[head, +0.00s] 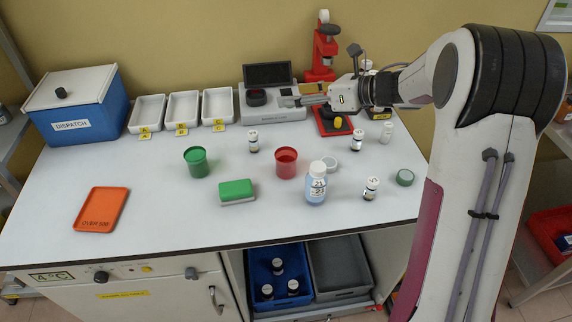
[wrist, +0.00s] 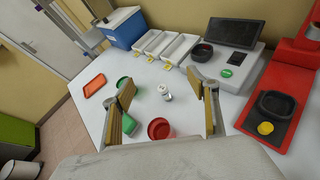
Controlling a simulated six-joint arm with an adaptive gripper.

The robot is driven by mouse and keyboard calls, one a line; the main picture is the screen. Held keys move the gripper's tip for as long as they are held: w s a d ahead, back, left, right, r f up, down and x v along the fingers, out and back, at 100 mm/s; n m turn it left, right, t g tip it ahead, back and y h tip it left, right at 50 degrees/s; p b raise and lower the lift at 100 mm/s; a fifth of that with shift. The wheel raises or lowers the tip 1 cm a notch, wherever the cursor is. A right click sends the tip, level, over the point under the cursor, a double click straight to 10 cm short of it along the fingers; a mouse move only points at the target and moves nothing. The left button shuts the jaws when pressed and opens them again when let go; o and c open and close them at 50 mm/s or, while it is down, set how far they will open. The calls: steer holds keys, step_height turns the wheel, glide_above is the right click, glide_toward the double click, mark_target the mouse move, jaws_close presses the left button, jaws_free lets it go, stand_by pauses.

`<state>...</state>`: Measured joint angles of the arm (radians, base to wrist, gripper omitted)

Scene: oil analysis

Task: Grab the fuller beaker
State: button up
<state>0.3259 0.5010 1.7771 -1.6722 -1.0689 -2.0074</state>
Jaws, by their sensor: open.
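A green beaker (head: 197,165) stands upright left of the middle of the table. A red beaker (head: 286,165) stands upright to its right. In the wrist view the red beaker (wrist: 159,130) is low between the fingers, and the green beaker (wrist: 123,82) is partly hidden by the left finger. How full each is cannot be told. My gripper (head: 303,94) is open and empty, raised at the back of the table near the grey instrument, apart from both beakers. In the wrist view my gripper (wrist: 168,92) shows its fingers wide apart.
A green-topped block (head: 237,191), a labelled bottle (head: 317,184) and small vials (head: 253,141) stand near the beakers. White trays (head: 183,110), a grey instrument (head: 271,98) and a red press (head: 322,50) line the back. An orange tray (head: 101,209) lies front left.

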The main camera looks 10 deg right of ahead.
mark_target(294, 154)
steer(key=s+f+n+g+y, duration=0.2)
steer(key=s+f+n+g, duration=0.3)
steer(key=f+n, duration=0.1)
steer(key=shift+s+a+f, duration=0.25)
steer(key=shift+s+f, duration=0.15)
steer(key=shift+f, duration=0.15)
steer(key=shift+f, duration=0.1)
steer(key=shift+f, duration=1.65)
step_height(294, 154, down, 4)
steer(key=shift+r, duration=0.15)
steer(key=shift+w+a+f, duration=0.15)
steer(key=shift+a+f, duration=0.05)
steer(key=shift+a, duration=0.45)
steer(key=shift+x, duration=0.8)
